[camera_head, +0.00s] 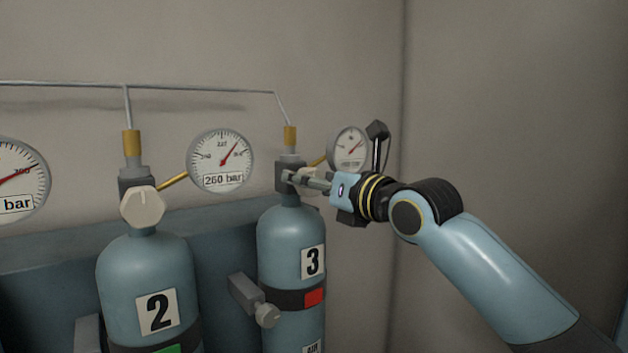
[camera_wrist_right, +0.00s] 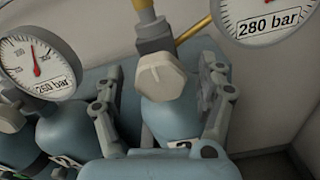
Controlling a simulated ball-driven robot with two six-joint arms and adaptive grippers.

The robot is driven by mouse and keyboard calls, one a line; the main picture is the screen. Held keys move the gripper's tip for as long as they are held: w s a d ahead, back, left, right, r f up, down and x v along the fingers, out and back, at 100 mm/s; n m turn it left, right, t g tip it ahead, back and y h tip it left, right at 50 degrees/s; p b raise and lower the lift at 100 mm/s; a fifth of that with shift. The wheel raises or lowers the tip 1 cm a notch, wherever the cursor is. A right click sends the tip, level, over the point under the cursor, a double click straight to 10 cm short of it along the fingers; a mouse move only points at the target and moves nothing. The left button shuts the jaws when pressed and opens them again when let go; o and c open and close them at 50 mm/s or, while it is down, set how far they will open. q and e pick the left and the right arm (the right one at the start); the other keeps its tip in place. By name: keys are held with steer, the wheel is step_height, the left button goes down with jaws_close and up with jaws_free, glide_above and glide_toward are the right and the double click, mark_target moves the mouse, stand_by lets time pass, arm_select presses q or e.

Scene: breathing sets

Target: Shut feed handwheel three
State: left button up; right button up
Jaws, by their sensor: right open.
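Cylinder three (camera_head: 280,235) is a blue bottle with a "3" label and a red tag. Its handwheel (camera_wrist_right: 162,76) is a pale faceted knob on the valve, with a light line on its face. In the head view my right gripper mostly covers this knob. My right gripper (camera_head: 293,180) reaches in from the right at the valve of cylinder three. In the right wrist view its open fingers (camera_wrist_right: 160,90) stand to the left and right of the knob. I cannot tell whether they touch it. My left gripper is not in view.
Cylinder two (camera_head: 135,270) stands to the left with its own pale handwheel (camera_head: 143,207) and a 260 bar gauge (camera_head: 221,160). The 280 bar gauge (camera_wrist_right: 268,15) sits close to the right gripper. A clamp knob (camera_head: 267,315) juts out below. The right wall is bare.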

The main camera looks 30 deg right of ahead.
steer(key=c, duration=1.2)
steer(key=shift+o, duration=0.2)
